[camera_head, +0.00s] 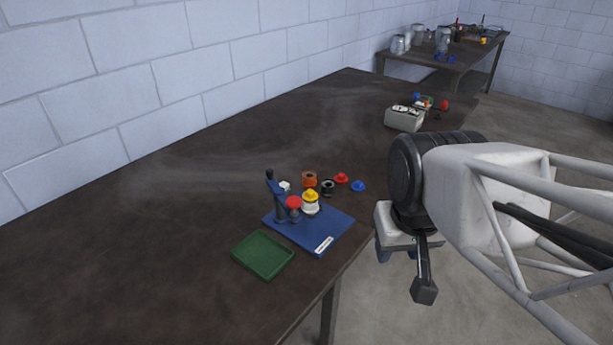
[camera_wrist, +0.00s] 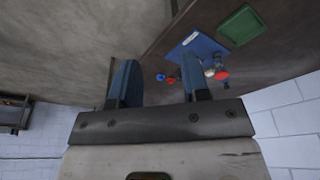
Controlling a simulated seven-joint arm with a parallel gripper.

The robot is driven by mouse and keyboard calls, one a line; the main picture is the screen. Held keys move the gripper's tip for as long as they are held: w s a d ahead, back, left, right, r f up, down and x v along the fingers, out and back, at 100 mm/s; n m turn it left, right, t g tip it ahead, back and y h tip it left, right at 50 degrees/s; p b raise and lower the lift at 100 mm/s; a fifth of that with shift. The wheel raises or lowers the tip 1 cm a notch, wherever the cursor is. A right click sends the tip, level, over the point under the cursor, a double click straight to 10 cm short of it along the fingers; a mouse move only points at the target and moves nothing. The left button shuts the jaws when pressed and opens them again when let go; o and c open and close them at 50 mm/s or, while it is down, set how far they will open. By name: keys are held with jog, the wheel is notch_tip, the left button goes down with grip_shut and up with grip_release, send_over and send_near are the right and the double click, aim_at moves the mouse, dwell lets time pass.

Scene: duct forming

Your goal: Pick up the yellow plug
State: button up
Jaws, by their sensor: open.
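The yellow plug (camera_head: 310,196) sits on top of a white round piece (camera_head: 311,208) on the blue base plate (camera_head: 335,228), just right of a red knob (camera_head: 293,202) on a blue post. My gripper (camera_head: 398,254) is out beyond the table's front edge, right of the plate and well apart from the plug. There the plate (camera_wrist: 196,46) and the red knob (camera_wrist: 221,75) lie beyond the right finger; the plug cannot be made out clearly.
A green tray (camera_head: 263,255) lies in front of the plate. An orange piece (camera_head: 309,179), a black ring (camera_head: 328,187), a red plug (camera_head: 342,177) and a blue plug (camera_head: 358,185) stand behind it. A grey box (camera_head: 404,118) is farther back. The left table area is clear.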

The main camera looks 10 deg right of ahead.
dwell(0.4)
jog(key=o, duration=0.5)
jog(key=shift+c, duration=0.2)
jog(key=m+g, duration=0.3)
jog(key=m, duration=0.6)
send_over(309, 191)
jog(key=f, duration=1.4)
jog(key=shift+s+d, duration=0.1)
jog(key=shift+s, duration=0.1)
jog(key=shift+w+f, duration=0.1)
jog(key=shift+w, duration=0.1)
jog(key=shift+f, duration=0.1)
